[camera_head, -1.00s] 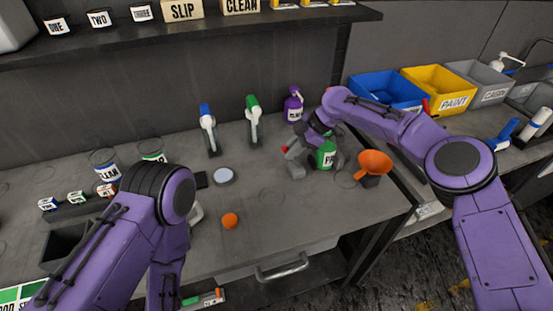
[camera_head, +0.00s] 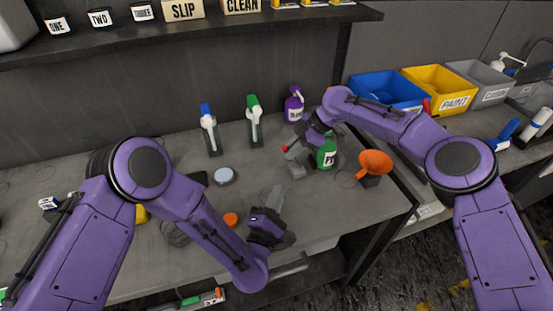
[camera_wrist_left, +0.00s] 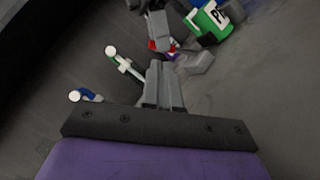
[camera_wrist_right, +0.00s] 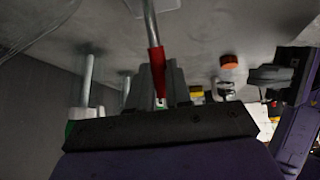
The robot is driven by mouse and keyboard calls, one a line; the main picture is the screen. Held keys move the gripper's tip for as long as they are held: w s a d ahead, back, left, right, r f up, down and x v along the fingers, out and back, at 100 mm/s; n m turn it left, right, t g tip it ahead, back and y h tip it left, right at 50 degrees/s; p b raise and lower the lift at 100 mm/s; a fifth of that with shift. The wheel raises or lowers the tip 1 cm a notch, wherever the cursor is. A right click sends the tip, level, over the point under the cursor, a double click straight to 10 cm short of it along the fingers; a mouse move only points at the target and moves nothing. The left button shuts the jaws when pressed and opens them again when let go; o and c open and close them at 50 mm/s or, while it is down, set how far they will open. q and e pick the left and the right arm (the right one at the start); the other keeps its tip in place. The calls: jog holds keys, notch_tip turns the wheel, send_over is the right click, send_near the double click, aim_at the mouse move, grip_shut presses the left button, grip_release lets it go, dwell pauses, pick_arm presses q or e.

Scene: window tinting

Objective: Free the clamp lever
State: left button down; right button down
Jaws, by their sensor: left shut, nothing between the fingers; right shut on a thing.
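The clamp lever has a red handle (camera_wrist_right: 155,62) on a metal rod. In the right wrist view the handle lies between the fingers of my right gripper (camera_wrist_right: 160,84), which is shut on it. In the head view the red tip (camera_head: 285,149) shows above a grey block (camera_head: 296,169), beside the green bottle (camera_head: 327,153). My right gripper (camera_head: 300,142) is there, partly hidden by my own wrist. My left gripper (camera_head: 277,192) is shut and empty over the front of the table, pointing toward the clamp area. In the left wrist view its fingers (camera_wrist_left: 163,85) are together.
A purple bottle (camera_head: 294,106) is farther back. A round lid (camera_head: 224,176) and an orange cap (camera_head: 231,219) lie left of my left gripper.

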pick_arm(q)
jog(key=shift+w+a+m+t+y, duration=0.4)
jog(key=shift+w+a+m+y, duration=0.25)
jog(key=shift+w+a, duration=0.45)
pick_arm(e)
jog(key=shift+s+f, duration=0.15)
jog(key=shift+f, duration=0.15)
pick_arm(q)
jog(key=shift+w+a, duration=0.15)
jog(key=x, duration=0.9)
jog(key=shift+w, duration=0.3)
